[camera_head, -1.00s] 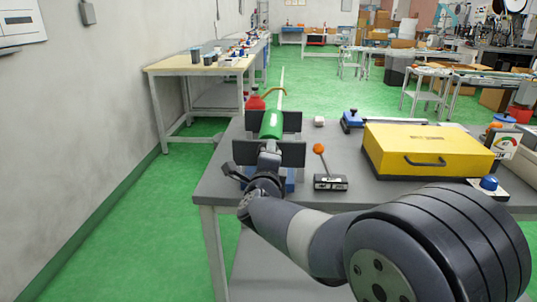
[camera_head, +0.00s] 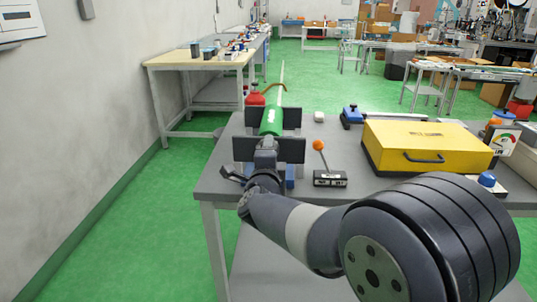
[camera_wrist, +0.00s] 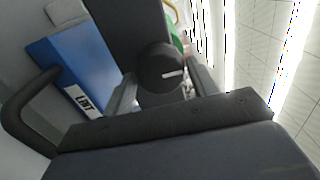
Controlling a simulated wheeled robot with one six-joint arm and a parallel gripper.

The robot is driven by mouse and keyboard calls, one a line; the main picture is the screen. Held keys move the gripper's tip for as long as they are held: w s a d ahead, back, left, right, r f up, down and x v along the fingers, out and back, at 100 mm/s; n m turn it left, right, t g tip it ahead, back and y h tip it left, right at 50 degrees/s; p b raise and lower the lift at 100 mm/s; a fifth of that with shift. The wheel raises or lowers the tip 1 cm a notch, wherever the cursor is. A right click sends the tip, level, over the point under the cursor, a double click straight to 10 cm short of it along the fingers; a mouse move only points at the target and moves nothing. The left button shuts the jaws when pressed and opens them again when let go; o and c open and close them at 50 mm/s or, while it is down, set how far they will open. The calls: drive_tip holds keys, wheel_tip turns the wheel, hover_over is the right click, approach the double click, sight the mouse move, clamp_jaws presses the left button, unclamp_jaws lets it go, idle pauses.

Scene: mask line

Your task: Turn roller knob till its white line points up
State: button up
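The green roller (camera_head: 272,121) lies between two dark upright plates on the grey table. Its round black knob (camera_wrist: 155,62) faces me in the wrist view, with a short white line that points to the picture's right, roughly toward the bright ceiling side. The knob is hidden behind my gripper in the head view. My gripper (camera_head: 266,146) is at the near plate. In the wrist view its two fingers (camera_wrist: 162,84) lie on opposite sides of the knob, their tips against its edges, so it appears shut on the knob.
A blue box with a white label (camera_wrist: 72,62) is close beside the gripper. A lever with an orange ball (camera_head: 318,146) stands right of the roller. A yellow case (camera_head: 400,140) is farther right. A red bottle (camera_head: 255,98) is behind the roller.

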drive_tip(key=o, duration=0.3)
drive_tip(key=s+p, duration=0.1)
drive_tip(key=s, duration=1)
drive_tip(key=shift+a, duration=0.2)
drive_tip(key=shift+w, duration=0.2)
drive_tip(key=w, duration=0.7)
drive_tip(key=w+b, duration=0.1)
drive_tip(key=w, duration=0.3)
drive_tip(key=shift+d, duration=0.25)
drive_tip(key=shift+s+m, duration=0.2)
drive_tip(key=shift+m, duration=0.1)
